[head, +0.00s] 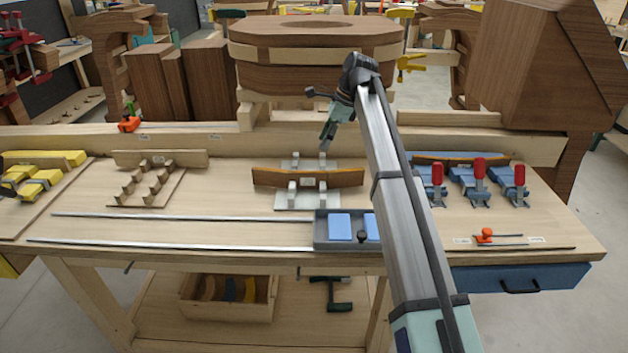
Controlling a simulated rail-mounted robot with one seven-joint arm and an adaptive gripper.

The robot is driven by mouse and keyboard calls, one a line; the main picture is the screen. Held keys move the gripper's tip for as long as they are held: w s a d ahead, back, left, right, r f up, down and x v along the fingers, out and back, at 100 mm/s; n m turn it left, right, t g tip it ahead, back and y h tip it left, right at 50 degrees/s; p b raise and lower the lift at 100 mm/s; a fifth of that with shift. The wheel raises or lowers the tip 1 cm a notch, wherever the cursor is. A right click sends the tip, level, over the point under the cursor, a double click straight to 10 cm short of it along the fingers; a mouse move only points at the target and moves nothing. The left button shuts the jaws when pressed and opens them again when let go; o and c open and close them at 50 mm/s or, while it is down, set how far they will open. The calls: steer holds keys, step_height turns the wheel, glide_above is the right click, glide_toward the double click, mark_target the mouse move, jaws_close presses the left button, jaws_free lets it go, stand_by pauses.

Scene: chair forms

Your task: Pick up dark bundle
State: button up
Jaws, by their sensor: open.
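No thing in the head view is plainly a dark bundle. A brown, gently bowed wooden strip (341,179) lies across a pale fixture (305,203) with white posts, near the table's middle. Another brown strip (455,159) lies on the blue fixture behind the red-handled clamps at the right; I cannot tell whether either is a bundle. My gripper (324,146) is open, tilted down and to the left, and appears above the rear of the pale fixture, apart from the bowed strip. Its fingertips are small, and nothing shows between them.
Red-handled clamps (479,171) stand at the right. A grey tray with blue pads (340,227) sits at the front, partly hidden by my arm. Metal rails (180,217) cross the front left. A slotted wooden rack (143,190) and yellow clamps (38,179) stand left.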

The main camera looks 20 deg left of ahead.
steer(key=p, duration=0.3)
glide_toward(301, 188)
steer(key=shift+w+a+f, duration=0.15)
steer(key=shift+f, duration=0.3)
steer(key=shift+w+a+f, duration=0.1)
steer(key=shift+a+f, duration=0.1)
steer(key=shift+f, duration=0.25)
steer(key=shift+p+x, duration=1.25)
steer(key=shift+x, duration=1.1)
steer(key=shift+a+f, duration=0.1)
steer(key=shift+f, duration=0.1)
steer(key=shift+f, duration=0.25)
jaws_close()
